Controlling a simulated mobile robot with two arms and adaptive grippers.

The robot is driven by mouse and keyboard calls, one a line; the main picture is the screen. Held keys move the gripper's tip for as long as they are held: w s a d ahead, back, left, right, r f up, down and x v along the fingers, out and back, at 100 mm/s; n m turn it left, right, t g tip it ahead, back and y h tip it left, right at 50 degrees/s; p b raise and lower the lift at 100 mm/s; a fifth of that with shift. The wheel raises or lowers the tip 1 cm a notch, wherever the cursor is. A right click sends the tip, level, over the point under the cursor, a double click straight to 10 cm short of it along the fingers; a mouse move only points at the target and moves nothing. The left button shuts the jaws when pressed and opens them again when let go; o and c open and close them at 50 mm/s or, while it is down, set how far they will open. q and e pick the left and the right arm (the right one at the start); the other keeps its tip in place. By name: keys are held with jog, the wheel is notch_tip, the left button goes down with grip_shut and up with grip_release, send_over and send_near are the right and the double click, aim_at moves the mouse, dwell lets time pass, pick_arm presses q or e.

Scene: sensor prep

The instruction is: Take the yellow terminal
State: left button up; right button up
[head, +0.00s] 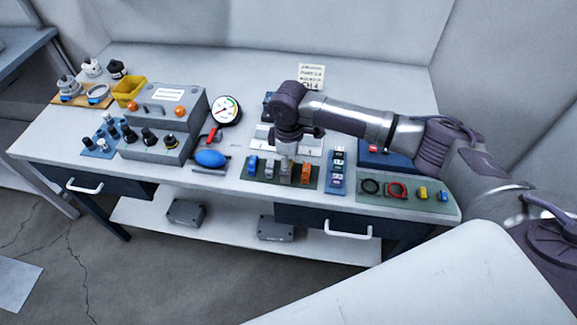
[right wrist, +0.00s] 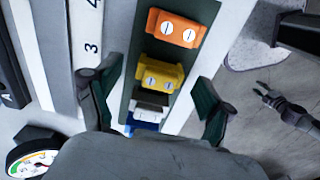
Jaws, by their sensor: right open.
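The yellow terminal (right wrist: 160,76) shows in the right wrist view, a block with two screw heads on a dark green mat (right wrist: 134,66). An orange terminal (right wrist: 174,30) lies on one side of it; a white terminal (right wrist: 152,103) and a blue one (right wrist: 142,124) lie on the other. My right gripper (right wrist: 158,84) is open, its fingers on either side of the row at the yellow terminal, with gaps and no visible contact. In the head view the right gripper (head: 285,150) is over the mat and largely hides the yellow terminal. A dark gripper, apparently my left one (right wrist: 268,94), shows over the floor.
The orange (head: 305,172) and blue (head: 252,166) terminals stand close by. A blue strip (head: 337,184) and a mat with rings and small yellow parts (head: 408,205) lie to the right. A gauge (head: 226,110), blue bulb (head: 211,158) and grey box (head: 185,105) stand left.

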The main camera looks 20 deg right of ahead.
jog(key=shift+f, duration=0.4)
jog(key=shift+c, duration=0.3)
jog(key=c, duration=1)
jog(key=shift+r, duration=0.5)
jog(key=r, duration=0.3)
jog(key=shift+s+d+r+b, duration=0.25)
jog(key=shift+d+r+b, duration=0.05)
jog(key=shift+d+b, duration=0.05)
jog(key=s+d+r, duration=0.2)
jog(key=s, duration=0.1)
jog(key=s+d+r, duration=0.4)
jog(key=s, duration=0.1)
jog(key=shift+s+d+r+b, duration=0.25)
jog(key=shift+s+d+b, duration=0.05)
jog(key=shift+d+b, duration=0.05)
